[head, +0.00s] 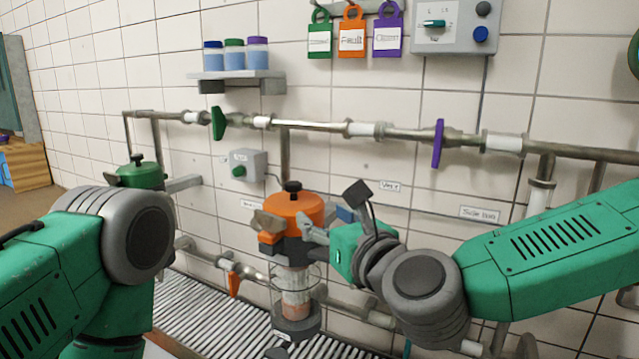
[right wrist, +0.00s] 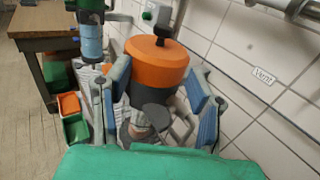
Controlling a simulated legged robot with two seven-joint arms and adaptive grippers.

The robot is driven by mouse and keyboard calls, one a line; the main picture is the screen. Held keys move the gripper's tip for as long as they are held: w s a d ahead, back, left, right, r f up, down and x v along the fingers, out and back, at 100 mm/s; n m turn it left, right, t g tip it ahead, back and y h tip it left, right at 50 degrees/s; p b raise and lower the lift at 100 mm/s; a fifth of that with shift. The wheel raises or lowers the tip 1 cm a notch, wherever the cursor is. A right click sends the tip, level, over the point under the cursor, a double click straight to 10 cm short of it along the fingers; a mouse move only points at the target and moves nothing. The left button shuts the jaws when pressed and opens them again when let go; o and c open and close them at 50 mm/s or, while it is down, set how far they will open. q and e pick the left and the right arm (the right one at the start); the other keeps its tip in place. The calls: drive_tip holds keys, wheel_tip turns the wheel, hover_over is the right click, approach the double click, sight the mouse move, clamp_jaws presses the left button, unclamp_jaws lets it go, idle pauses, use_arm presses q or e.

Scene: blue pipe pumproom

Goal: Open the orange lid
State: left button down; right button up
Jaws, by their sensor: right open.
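The orange lid (head: 296,207) has a black knob (head: 292,187) on top and caps a dark housing above a clear cylinder (head: 296,285) at the wall. It also shows in the right wrist view (right wrist: 155,62). My right gripper (right wrist: 158,78) is open, with one blue-padded finger on each side of the lid and its dark housing. In the head view it reaches in from the right, close to the lid. I cannot tell whether a finger touches. My left arm comes in from the left, but its gripper is out of view.
A green-lidded vessel (head: 142,174) stands left of the orange one. Pipes with green (head: 219,123) and purple (head: 438,143) valve handles run along the tiled wall. A shelf (head: 238,76) holds jars. A grey switch box (head: 243,165) is mounted behind. A slatted grate (head: 215,310) lies below.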

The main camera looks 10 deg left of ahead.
sight(291, 192)
drive_tip(key=x, duration=0.3)
drive_tip(key=d+p+x, duration=0.1)
drive_tip(key=x, duration=0.1)
drive_tip(key=shift+w+a+r, duration=0.25)
drive_tip(key=shift+w+r, duration=0.1)
drive_tip(key=shift+w, duration=0.2)
drive_tip(key=w+a, duration=0.2)
drive_tip(key=w+a+p, duration=0.1)
drive_tip(key=w+a, duration=0.2)
drive_tip(key=shift+a+f, duration=0.15)
drive_tip(key=shift+a, duration=0.1)
drive_tip(key=shift+w, duration=0.3)
drive_tip(key=shift+w+d, duration=0.15)
drive_tip(key=shift+d, duration=0.05)
drive_tip(key=shift+w+d, duration=0.25)
drive_tip(key=shift+d, duration=0.3)
drive_tip(key=shift+s+a, duration=0.1)
drive_tip(key=shift+a, duration=0.5)
drive_tip(key=c, duration=1.1)
drive_tip(key=shift+s+a, duration=0.1)
drive_tip(key=shift+a, duration=0.05)
clamp_jaws()
use_arm(q)
drive_tip(key=r, duration=0.3)
drive_tip(key=shift+d, duration=0.3)
